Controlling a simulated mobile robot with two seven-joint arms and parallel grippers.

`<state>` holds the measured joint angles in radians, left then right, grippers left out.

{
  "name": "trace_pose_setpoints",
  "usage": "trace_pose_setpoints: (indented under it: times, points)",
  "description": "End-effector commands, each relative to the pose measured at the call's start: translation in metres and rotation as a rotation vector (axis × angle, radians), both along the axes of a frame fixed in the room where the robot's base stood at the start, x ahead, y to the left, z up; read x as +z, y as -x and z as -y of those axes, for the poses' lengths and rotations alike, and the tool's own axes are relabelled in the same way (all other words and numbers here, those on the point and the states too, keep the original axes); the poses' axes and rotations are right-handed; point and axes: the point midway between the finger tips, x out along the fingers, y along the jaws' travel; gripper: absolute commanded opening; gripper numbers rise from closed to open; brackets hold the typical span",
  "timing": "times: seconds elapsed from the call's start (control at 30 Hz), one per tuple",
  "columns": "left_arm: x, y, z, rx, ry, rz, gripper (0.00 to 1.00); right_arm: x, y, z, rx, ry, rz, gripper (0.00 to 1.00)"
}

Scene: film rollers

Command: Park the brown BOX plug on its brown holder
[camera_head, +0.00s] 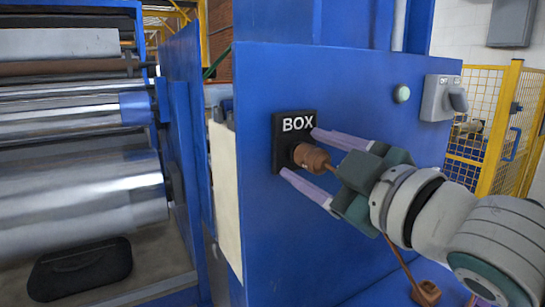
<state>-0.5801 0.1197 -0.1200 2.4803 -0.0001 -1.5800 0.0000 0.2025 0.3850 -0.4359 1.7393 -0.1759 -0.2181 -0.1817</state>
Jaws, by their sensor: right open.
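The brown plug (312,159) sits at the black BOX socket plate (297,124) on the blue cabinet face. A brown cable runs back from it towards my right gripper. My right gripper (302,153) is open, with one light purple finger above the plug and the other below it. Both fingers look apart from the plug. Its fingertips reach close to the socket plate. A small brown block (426,292), which looks like the brown holder, shows low at the right below my right arm. A brown cable hangs down to it. My left gripper is out of view.
The blue cabinet (270,240) also carries a round pale button (401,93) and a grey OFF switch (441,98). Large metal rollers (80,200) stand at the left. A yellow fence (500,130) is at the right behind.

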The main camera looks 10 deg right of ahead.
Motion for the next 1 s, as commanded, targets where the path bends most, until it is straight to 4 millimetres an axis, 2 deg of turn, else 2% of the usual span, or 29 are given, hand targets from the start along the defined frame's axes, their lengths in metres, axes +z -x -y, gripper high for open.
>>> trace_pose_setpoints:
  times: [1.0]
  points:
    - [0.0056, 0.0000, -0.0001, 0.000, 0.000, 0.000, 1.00, 0.0008, 0.0001, 0.0002, 0.000, 0.000, 0.000, 0.70]
